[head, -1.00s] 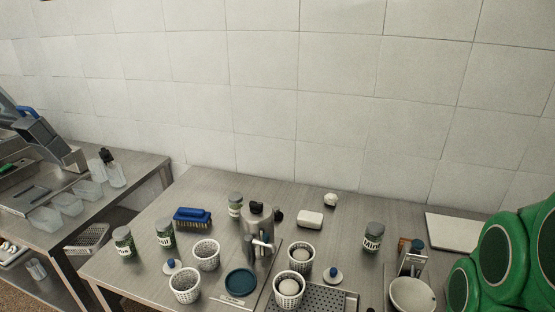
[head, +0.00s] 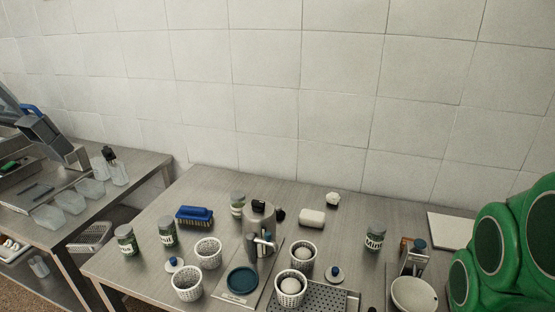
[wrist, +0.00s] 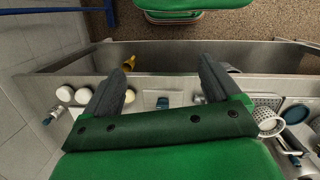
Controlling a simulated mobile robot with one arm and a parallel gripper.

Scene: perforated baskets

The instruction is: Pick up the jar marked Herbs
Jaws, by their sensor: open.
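Several jars with grey lids and green labels stand upright on the steel table in the head view. The front-left jar (head: 126,240) has a partly turned label, too small to read surely as Herbs. Beside it is a jar whose label seems to end in "il" (head: 167,233). A third jar (head: 238,204) stands behind, its label unreadable. The right jar (head: 375,237) reads Mint. My gripper (wrist: 163,68) shows in the wrist view, open and empty, its two dark fingers wide apart. No jar is between them.
Perforated white baskets (head: 208,254) stand in front of the jars, two holding white balls. A blue brush (head: 195,216), a metal pot (head: 260,217) and a white bowl (head: 413,294) share the table. A second steel counter (head: 145,165) is at left.

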